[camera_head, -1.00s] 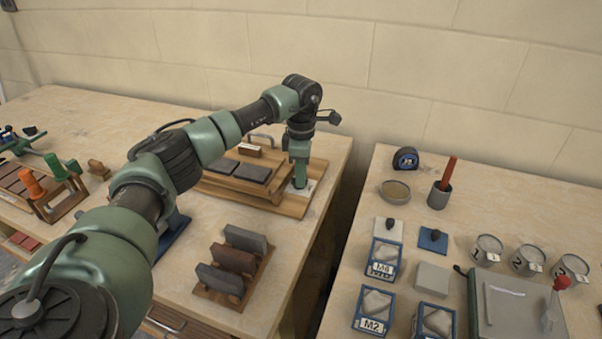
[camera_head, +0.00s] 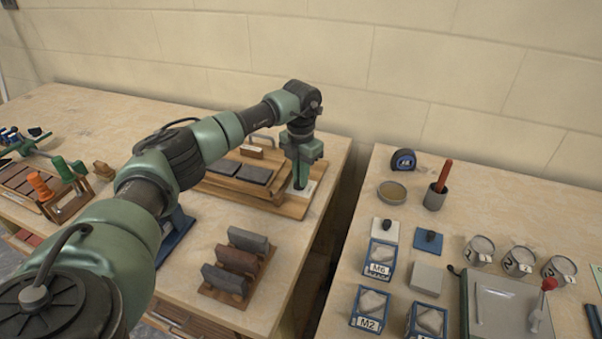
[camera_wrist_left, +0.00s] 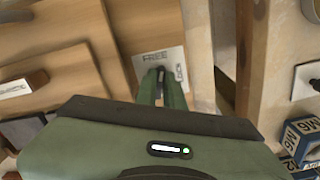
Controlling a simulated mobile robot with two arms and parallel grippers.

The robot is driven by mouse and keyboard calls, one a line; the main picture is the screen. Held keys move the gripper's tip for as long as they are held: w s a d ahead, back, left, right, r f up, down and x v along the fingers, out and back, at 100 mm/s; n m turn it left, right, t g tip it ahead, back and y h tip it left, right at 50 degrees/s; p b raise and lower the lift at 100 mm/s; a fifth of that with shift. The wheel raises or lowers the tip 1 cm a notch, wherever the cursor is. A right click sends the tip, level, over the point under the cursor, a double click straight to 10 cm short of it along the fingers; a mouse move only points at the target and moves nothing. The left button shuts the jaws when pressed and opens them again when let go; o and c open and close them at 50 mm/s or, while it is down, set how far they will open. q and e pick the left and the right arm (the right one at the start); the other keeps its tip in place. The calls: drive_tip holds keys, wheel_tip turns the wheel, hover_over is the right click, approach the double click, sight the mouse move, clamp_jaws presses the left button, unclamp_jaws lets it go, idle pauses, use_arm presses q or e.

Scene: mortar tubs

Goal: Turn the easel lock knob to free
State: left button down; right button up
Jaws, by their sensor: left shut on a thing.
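The wooden easel board (camera_head: 290,208) lies on the left bench with grey tiles on it. A white lock plate (camera_head: 309,189) sits at its right end; in the left wrist view the plate (camera_wrist_left: 148,72) shows the word FREE and a second, unreadable mark at its right. My left gripper (camera_head: 299,186) points down at this plate. In the left wrist view its fingers (camera_wrist_left: 162,80) are shut on the small dark lock knob (camera_wrist_left: 161,71), which they mostly hide. I cannot tell which mark the knob points to. My right gripper is not in view.
A rack with several bricks (camera_head: 237,261) stands in front of the easel. A gap separates the left bench from the right bench (camera_head: 480,215), which holds a tape measure (camera_head: 403,160), a cup (camera_head: 436,196), labelled boxes (camera_head: 370,305) and cans (camera_head: 518,260).

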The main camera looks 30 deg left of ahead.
use_arm(q)
drive_tip(key=shift+w+a+r+n+p, duration=0.1)
drive_tip(key=shift+n+p, duration=0.2)
drive_tip(key=shift+n, duration=0.75)
drive_tip(key=shift+a+r+n+p, duration=0.1)
drive_tip(key=shift+n+p, duration=0.2)
drive_tip(key=shift+n, duration=0.75)
drive_tip(key=c, duration=1.5)
unclamp_jaws()
drive_tip(key=shift+f, duration=0.1)
wheel_tip(320, 180, up, 8)
drive_tip(key=shift+f+b, duration=0.1)
drive_tip(key=shift+b, duration=0.55)
